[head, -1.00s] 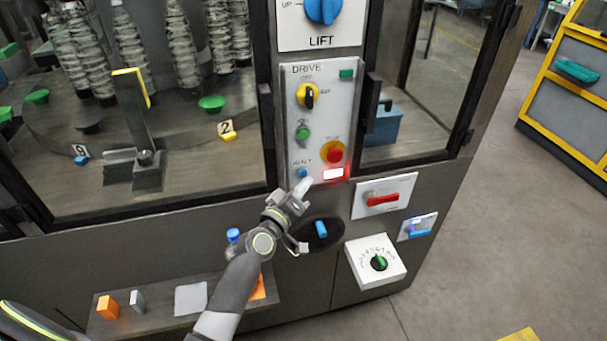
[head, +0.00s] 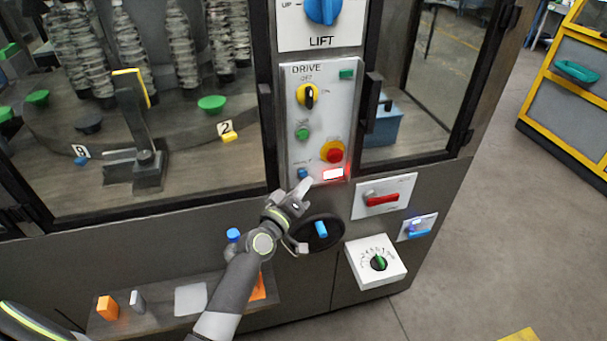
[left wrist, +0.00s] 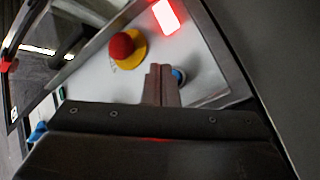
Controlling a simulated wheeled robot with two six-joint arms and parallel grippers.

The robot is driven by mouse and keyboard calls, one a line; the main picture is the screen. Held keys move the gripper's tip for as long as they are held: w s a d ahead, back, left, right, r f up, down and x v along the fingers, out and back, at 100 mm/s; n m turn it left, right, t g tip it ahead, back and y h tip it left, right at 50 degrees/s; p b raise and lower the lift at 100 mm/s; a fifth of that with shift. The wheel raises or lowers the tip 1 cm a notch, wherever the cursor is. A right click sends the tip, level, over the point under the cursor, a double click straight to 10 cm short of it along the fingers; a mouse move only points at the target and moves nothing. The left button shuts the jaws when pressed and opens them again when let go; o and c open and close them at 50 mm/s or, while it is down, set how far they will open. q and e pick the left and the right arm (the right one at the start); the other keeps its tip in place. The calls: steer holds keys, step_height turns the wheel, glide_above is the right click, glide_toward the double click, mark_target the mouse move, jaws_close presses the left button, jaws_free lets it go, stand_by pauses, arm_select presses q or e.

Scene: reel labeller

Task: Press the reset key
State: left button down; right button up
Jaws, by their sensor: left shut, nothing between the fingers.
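The blue key (head: 303,173), which I take for the reset key, sits at the lower left of the white DRIVE panel (head: 318,118); its label is too small to read surely. My left gripper (head: 305,186) is shut and empty, with its tips just below the key in the head view. In the left wrist view, the closed fingertips (left wrist: 161,72) cover part of the blue key (left wrist: 179,76). I cannot tell whether they touch it. My right gripper is not in view.
A red mushroom button (head: 335,155) on a yellow base and a lit red-and-white indicator (head: 333,174) are close to the key. A green button (head: 302,134) and a yellow-and-black rotary switch (head: 308,96) are above. A dark handwheel (head: 318,233) is below.

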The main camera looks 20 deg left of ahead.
arm_select(q)
steer(key=shift+w+a, duration=0.1)
steer(key=shift+w, duration=0.05)
stand_by(0.8)
steer(key=shift+w+a, duration=0.15)
steer(key=shift+w, duration=0.05)
steer(key=shift+w+a, duration=0.25)
steer(key=shift+w, duration=0.1)
stand_by(0.7)
steer(key=shift+s, duration=0.1)
steer(key=shift+s+d, duration=0.5)
steer(key=shift+s, duration=0.15)
steer(key=s+d, duration=0.1)
steer(key=s, duration=0.1)
steer(key=s+d, duration=0.1)
steer(key=s, duration=0.1)
steer(key=shift+d, duration=0.4)
